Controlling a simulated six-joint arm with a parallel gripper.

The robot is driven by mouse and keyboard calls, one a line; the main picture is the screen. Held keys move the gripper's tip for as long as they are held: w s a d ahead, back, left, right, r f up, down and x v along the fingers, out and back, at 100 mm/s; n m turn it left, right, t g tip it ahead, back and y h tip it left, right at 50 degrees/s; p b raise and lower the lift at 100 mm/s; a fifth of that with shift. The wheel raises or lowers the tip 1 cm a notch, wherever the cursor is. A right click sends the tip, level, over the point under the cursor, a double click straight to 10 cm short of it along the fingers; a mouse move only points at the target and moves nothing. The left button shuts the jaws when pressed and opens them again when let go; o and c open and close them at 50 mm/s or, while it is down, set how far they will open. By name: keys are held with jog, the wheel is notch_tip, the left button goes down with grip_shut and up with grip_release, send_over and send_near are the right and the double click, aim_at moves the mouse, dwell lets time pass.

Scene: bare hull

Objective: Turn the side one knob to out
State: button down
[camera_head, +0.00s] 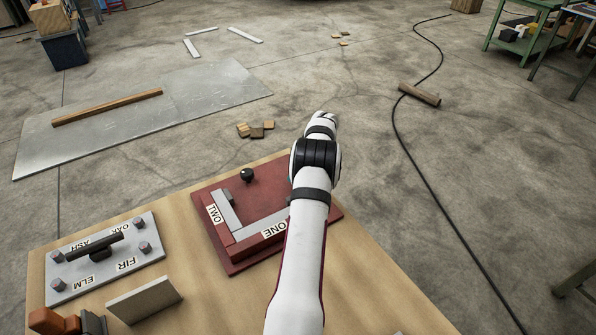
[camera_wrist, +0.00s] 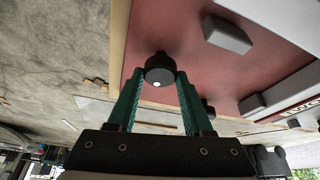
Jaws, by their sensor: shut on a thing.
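A red panel (camera_head: 240,262) with raised grey bars and the labels TWO and ONE stands on the wooden table. A round black knob (camera_head: 247,175) sticks up near its back edge. My arm covers the panel's right part, and my gripper is hidden behind it in the head view. In the wrist view my gripper (camera_wrist: 161,76) has its green fingers shut on a dark round knob (camera_wrist: 160,68) with a pale dot, at the edge of the red panel (camera_wrist: 180,30). Its turn setting cannot be read. Another small dark knob (camera_wrist: 208,108) shows partly behind the right finger.
A grey plate (camera_head: 140,262) with a black handle, several pegs and labels OAK, ASH, ELM and FIR lies left of the panel. A pale block (camera_head: 145,300) stands in front of it. Wooden scraps (camera_head: 256,131) and a cable (camera_head: 420,160) lie on the floor.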

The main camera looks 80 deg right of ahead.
jog(key=shift+c, duration=1.5)
grip_release()
jog(key=v, duration=1.5)
jog(key=shift+r, duration=0.4)
